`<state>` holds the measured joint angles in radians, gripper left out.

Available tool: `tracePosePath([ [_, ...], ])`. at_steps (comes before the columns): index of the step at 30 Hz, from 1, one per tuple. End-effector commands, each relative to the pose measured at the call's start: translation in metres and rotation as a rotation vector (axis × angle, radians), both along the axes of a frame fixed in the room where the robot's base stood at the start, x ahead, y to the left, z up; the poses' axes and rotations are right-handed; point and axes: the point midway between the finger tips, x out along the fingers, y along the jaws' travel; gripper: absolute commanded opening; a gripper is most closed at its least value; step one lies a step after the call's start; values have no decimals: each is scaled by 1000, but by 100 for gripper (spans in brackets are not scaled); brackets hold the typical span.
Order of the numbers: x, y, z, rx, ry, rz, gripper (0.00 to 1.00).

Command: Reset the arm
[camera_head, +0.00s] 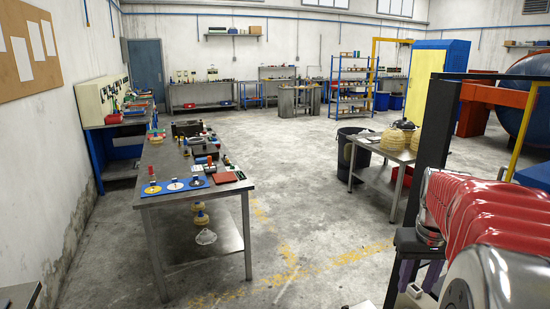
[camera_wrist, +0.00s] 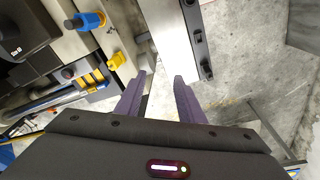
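My gripper (camera_wrist: 164,84) shows in the wrist view with its two purple fingers apart and nothing held between them. In the head view, purple fingers of my gripper (camera_head: 419,275) show low at the right, under a dark body, pointing down. My arm fills the right edge there and hides what lies behind it.
In the wrist view, a blue knob (camera_wrist: 88,20) and a yellow knob (camera_wrist: 116,61) sit left of the fingers. In the head view, a metal workbench (camera_head: 205,198) with tools stands at left and a side table (camera_head: 381,176) near my arm. The concrete floor (camera_head: 300,215) between is clear.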

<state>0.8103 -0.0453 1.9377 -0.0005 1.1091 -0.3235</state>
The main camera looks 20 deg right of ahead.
Motion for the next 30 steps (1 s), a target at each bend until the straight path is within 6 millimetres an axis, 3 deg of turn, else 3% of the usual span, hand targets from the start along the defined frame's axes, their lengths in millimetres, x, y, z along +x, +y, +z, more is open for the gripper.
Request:
tracePosePath([
  [3, 7, 42, 0, -17, -35, 2, 35],
  [14, 7, 154, -7, -44, -146, 61, 35],
  [21, -6, 222, -13, -47, -218, 167, 35],
  [30, -29, 293, -12, -47, -302, 373, 35],
])
